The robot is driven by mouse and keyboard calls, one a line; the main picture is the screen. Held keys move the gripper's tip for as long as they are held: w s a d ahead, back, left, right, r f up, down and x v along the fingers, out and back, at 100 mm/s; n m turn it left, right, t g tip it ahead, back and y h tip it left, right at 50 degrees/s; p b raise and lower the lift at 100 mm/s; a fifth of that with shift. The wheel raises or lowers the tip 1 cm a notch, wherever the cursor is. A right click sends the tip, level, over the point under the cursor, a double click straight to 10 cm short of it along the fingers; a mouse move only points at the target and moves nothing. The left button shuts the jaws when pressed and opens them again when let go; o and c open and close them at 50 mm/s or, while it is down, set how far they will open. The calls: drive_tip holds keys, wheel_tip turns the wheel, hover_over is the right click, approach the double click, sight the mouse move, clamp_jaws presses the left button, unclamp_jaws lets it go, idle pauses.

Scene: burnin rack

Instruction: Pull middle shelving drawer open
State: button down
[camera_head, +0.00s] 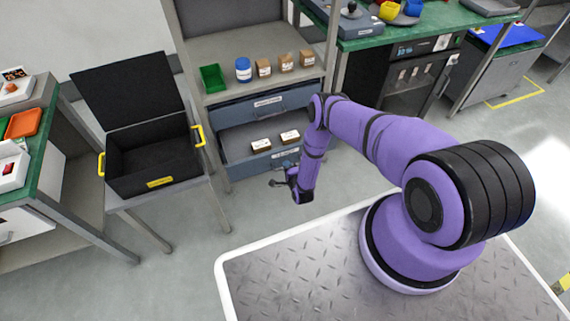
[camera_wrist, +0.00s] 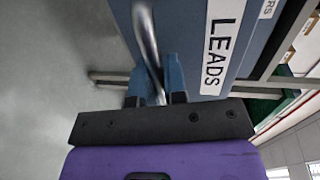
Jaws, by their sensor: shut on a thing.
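The shelving unit (camera_head: 225,50) stands at the back centre in the head view. Below its closed upper drawer (camera_head: 255,108), a blue-grey lower drawer (camera_head: 240,170) is pulled out and shows its inside. In the wrist view a blue-grey drawer front (camera_wrist: 190,30) has a white "LEADS" label (camera_wrist: 222,45) and a metal bar handle (camera_wrist: 147,35). My gripper (camera_wrist: 157,78) is shut on that handle, with its blue fingers on both sides. In the head view my gripper (camera_head: 281,176) is at the open drawer's front, partly hidden by my wrist.
Small boxes (camera_head: 261,145) lie in the open drawer. A green bin (camera_head: 212,78), a blue-lidded jar (camera_head: 243,70) and several boxes stand on the shelf above. A black open case (camera_head: 150,160) is on a stand at left. Floor in front of the drawer is clear.

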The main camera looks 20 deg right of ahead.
drive_tip(key=shift+f+v, duration=0.25)
drive_tip(key=shift+v, duration=0.9)
drive_tip(key=shift+s, duration=0.1)
drive_tip(key=c, duration=1.2)
unclamp_jaws()
drive_tip(key=v, duration=1)
drive_tip(key=shift+s, duration=0.4)
